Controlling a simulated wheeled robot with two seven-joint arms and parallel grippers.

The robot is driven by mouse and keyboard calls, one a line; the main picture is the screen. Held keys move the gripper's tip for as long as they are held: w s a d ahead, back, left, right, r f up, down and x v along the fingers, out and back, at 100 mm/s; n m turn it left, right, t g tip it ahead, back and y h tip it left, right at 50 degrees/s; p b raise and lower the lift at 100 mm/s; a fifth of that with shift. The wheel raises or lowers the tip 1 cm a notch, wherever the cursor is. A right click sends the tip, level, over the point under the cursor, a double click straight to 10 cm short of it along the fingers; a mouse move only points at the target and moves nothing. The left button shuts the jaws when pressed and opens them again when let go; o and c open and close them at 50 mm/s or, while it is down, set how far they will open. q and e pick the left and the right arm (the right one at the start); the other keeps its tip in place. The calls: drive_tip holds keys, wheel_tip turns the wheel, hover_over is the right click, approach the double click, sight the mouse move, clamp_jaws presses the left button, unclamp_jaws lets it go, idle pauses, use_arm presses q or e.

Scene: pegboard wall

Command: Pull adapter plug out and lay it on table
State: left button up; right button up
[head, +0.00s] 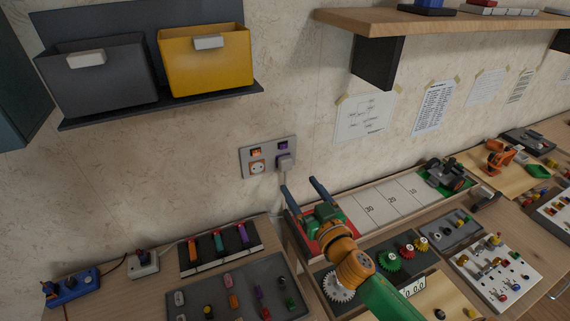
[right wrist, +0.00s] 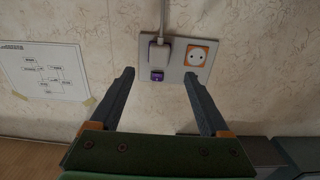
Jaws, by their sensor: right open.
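The adapter plug (head: 284,162) is a small grey-white block seated in the right socket of a grey wall panel (head: 247,171). A cord runs from it. In the right wrist view the plug (right wrist: 158,55) shows at the top middle, with the cord leading upward in that picture. Beside it is an empty orange-framed socket (head: 257,167). My right gripper (head: 301,185) is open and empty, in front of and below the panel, its fingers pointing toward the wall. In the right wrist view its fingers (right wrist: 158,80) are spread wide, apart from the plug. My left gripper is not in view.
The table below holds a board with coloured bars (head: 218,247), a grey tray of pegs (head: 240,290), gears (head: 388,260) and a numbered strip (head: 390,203). A yellow bin (head: 207,65) and a wooden shelf (head: 450,25) hang above.

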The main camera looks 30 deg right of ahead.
sight(287, 166)
drive_tip(key=w, duration=0.5)
drive_tip(key=w+b, duration=0.1)
drive_tip(key=w, duration=0.2)
drive_tip(key=shift+w+d, duration=0.15)
drive_tip(key=shift+d, duration=0.15)
idle(0.7)
clamp_jaws()
idle(0.4)
